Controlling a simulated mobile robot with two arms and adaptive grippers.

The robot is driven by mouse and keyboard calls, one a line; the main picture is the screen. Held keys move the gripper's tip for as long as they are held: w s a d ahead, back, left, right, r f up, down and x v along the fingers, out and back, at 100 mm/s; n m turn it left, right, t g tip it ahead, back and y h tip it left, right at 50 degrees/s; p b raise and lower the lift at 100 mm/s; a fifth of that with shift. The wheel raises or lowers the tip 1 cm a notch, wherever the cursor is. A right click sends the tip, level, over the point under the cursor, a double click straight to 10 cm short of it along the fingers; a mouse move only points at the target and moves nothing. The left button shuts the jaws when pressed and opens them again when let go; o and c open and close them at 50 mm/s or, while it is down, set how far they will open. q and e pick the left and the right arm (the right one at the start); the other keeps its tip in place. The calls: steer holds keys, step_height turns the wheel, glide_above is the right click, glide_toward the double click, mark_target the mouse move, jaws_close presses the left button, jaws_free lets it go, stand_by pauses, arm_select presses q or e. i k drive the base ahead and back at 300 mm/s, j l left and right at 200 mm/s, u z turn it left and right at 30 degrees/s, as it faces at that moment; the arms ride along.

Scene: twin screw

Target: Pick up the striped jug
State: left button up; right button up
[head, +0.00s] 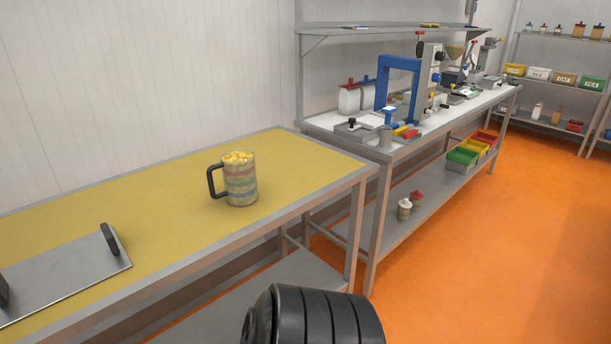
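The striped jug (241,181) stands upright on the yellow-topped table (160,201), near the table's right end. It is clear with coloured bands, has a black handle on its left side, and is filled to the top with yellow pieces. Neither gripper shows in the head view. A black ribbed part at the bottom centre looks like part of my own arm, well apart from the jug.
A metal tray (65,277) with black handles lies on the table at the left. A second bench (420,132) with a blue frame (399,64) and tools stands beyond. Coloured bins (463,158) sit on its lower shelf. The orange floor (490,250) at right is clear.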

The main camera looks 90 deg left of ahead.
mark_target(238, 165)
steer(key=u, duration=3.2)
steer(key=i+l+u, duration=0.1)
steer(key=u, duration=0.9)
steer(key=i+l+u, duration=0.1)
steer(key=l+u, duration=0.35)
steer(key=l, duration=0.35)
steer(key=l+u, duration=0.4)
steer(key=l, duration=0.4)
steer(key=k+l+u, duration=0.15)
steer(key=l+u, duration=0.3)
steer(key=l, duration=0.35)
